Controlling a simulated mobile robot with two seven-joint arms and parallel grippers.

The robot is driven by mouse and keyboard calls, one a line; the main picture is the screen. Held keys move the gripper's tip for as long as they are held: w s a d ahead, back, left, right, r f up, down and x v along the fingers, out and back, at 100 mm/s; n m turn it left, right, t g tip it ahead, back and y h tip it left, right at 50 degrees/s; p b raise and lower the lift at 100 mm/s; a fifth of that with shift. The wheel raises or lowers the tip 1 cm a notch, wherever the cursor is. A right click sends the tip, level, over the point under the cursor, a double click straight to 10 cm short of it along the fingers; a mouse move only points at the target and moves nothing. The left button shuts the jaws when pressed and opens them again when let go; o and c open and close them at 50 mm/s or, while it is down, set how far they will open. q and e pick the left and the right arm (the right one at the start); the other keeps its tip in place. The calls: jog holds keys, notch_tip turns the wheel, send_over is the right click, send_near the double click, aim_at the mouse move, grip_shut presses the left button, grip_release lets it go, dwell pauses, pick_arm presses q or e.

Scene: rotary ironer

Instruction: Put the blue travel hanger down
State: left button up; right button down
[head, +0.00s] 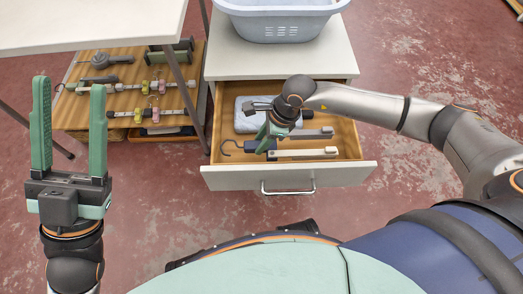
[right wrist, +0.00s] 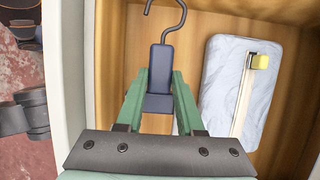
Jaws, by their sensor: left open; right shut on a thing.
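The blue travel hanger (right wrist: 160,62) has a dark blue body and a grey hook pointing away from me. In the right wrist view its body is between the two green fingers of my right gripper (right wrist: 160,80), which is shut on it. In the head view the hanger (head: 252,147) and my right gripper (head: 268,140) are over the left part of the open drawer (head: 225,181). I cannot tell whether the hanger touches the drawer floor. My left gripper (head: 69,88) is open and empty, pointing up at the far left, away from the drawer.
The drawer also holds a pale marbled folded item (right wrist: 220,90), a cream bar (head: 305,153) and a grey bar (head: 318,132). A blue-grey basket (head: 280,28) stands on the white top above. A wooden shelf (head: 90,118) with clip hangers is at left.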

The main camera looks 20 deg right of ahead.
aim_at(261, 157)
jog(key=shift+f+b, duration=0.8)
jog(key=shift+f, duration=1.65)
jog(key=shift+f, duration=0.15)
jog(key=c, duration=0.5)
grip_release()
jog(key=shift+c, duration=0.2)
